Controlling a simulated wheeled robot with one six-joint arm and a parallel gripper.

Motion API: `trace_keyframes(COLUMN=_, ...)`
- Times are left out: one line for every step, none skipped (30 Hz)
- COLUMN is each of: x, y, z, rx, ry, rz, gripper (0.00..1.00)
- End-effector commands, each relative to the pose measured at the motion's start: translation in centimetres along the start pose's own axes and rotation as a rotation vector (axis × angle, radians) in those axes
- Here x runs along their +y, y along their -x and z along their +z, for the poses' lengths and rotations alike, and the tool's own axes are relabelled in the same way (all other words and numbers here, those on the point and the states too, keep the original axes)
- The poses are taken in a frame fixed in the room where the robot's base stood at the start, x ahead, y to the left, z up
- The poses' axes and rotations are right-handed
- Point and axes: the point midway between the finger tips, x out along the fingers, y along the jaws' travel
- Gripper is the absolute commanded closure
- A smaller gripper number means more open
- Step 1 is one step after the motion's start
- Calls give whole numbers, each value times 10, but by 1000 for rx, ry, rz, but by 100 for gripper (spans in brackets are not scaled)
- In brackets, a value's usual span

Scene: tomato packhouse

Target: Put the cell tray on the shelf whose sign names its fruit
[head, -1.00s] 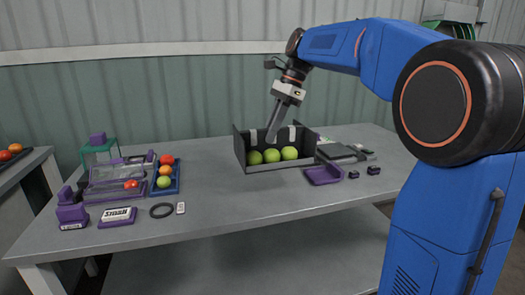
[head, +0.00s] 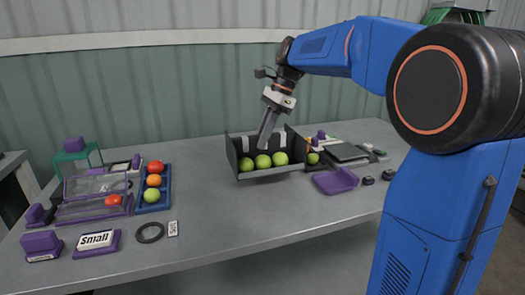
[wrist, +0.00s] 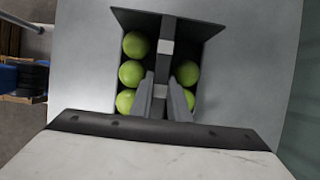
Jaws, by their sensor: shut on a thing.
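The cell tray (head: 272,174) is a dark open box with a middle bar and rows of green tomatoes. In the wrist view, the tray (wrist: 188,24) has green balls on both sides of the bar. My gripper (head: 266,140) is above its middle in the head view. In the wrist view, its fingers (wrist: 165,92) are shut on the middle bar. The tray looks slightly tilted in the head view. I cannot tell how far its underside is from the table. No shelf with a readable fruit sign shows.
A blue tray (head: 166,184) holds red, orange and green tomatoes. A "Small" sign block (head: 97,241) and black ring (head: 150,232) lie nearby. A purple tray (head: 335,181) lies right. A green frame (head: 452,14) shows top right.

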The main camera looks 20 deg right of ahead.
Motion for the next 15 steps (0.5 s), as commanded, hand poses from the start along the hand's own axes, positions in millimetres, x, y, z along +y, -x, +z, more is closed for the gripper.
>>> trace_keyframes(x=0, y=-2, z=-1, rx=0, ry=0, rz=0, gripper=100)
trace_keyframes(x=0, y=-4, z=-2, rx=0, ry=0, rz=0, gripper=100)
trace_keyframes(x=0, y=-7, z=-3, rx=0, ry=-1, rz=2, gripper=100)
trace_keyframes(x=1, y=-10, z=-4, rx=0, ry=-1, rz=2, gripper=100)
trace_keyframes(x=1, y=-14, z=-6, rx=0, ry=-1, rz=2, gripper=100)
trace_keyframes(x=1, y=-18, z=-8, rx=0, ry=0, rz=1, gripper=100)
trace_keyframes(x=1, y=-23, z=-9, rx=0, ry=0, rz=2, gripper=100)
trace_keyframes(x=1, y=-26, z=-11, rx=0, ry=0, rz=3, gripper=100)
trace_keyframes(x=1, y=-31, z=-13, rx=0, ry=0, rz=2, gripper=100)
trace_keyframes(x=0, y=-34, z=-14, rx=0, ry=0, rz=1, gripper=100)
trace_keyframes(x=1, y=-36, z=-15, rx=0, ry=0, rz=1, gripper=100)
trace_keyframes(x=1, y=-38, z=-16, rx=0, ry=0, rz=1, gripper=100)
trace_keyframes(x=1, y=-38, z=-16, rx=0, ry=0, rz=1, gripper=100)
trace_keyframes(x=0, y=-38, z=-16, rx=0, ry=0, rz=0, gripper=100)
trace_keyframes(x=0, y=-38, z=-16, rx=0, ry=0, rz=0, gripper=100)
